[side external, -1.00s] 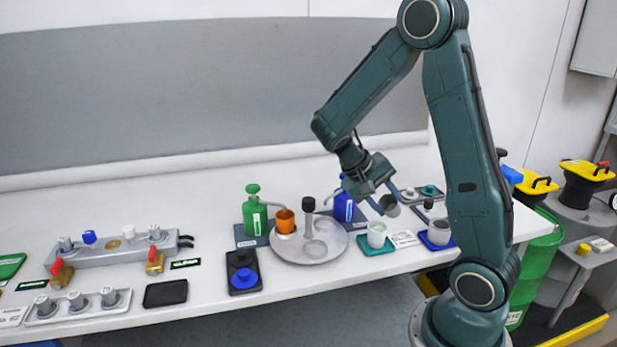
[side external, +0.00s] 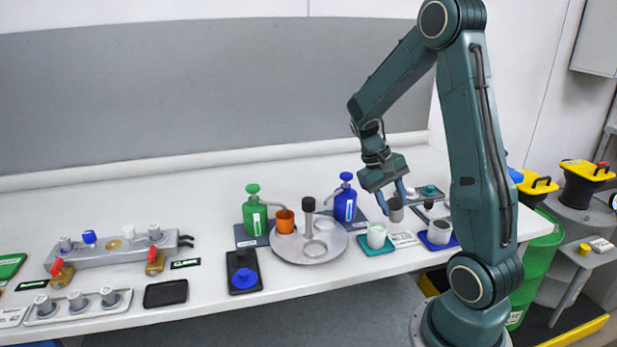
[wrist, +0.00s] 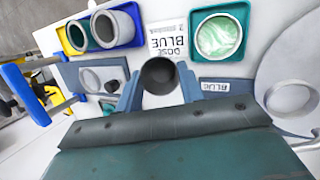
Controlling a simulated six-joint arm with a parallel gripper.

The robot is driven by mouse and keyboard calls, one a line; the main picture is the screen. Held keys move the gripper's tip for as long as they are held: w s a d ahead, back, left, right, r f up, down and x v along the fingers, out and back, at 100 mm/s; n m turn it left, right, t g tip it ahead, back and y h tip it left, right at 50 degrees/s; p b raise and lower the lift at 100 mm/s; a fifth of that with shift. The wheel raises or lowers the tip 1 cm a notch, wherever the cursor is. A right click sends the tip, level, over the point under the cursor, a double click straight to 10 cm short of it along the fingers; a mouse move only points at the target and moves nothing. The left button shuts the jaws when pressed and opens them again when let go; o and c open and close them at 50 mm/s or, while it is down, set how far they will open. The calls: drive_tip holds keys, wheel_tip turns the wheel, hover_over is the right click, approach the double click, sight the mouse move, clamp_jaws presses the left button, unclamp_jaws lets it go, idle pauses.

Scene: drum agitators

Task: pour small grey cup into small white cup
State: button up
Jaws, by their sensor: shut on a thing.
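My gripper (side external: 392,199) is shut on the small grey cup (side external: 396,212) and holds it roughly upright above the bench. In the wrist view, the grey cup (wrist: 158,75) sits between the two blue fingers and its inside looks dark; I cannot make out any contents. The small white cup (side external: 376,235) stands upright on a teal coaster, to the left of and nearer the camera than the held cup. It also shows in the wrist view (wrist: 218,37), with pale green material inside. The two cups are apart.
A pale grey cup (side external: 439,232) stands on a blue coaster to the right. A printed card (side external: 403,239) lies between the coasters. A blue pump bottle (side external: 345,200), a green pump bottle (side external: 254,212) and a round grey plate (side external: 300,250) with an orange cup (side external: 285,221) are left.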

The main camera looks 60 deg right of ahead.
drive_tip(key=shift+s+d+f, duration=0.1)
drive_tip(key=shift+d+f, duration=0.1)
drive_tip(key=shift+s+d+f+n+t+y, duration=0.15)
drive_tip(key=shift+d+y, duration=0.45)
drive_tip(key=shift+y, duration=0.05)
drive_tip(key=shift+s+d+f+n+t+y, duration=0.1)
drive_tip(key=shift+s+d+t+y, duration=0.1)
drive_tip(key=shift+d+y, duration=0.4)
drive_tip(key=shift+s+d+f+n+t+y, duration=0.1)
drive_tip(key=shift+d+f+n+t+y, duration=0.05)
drive_tip(key=shift+d+y, duration=0.5)
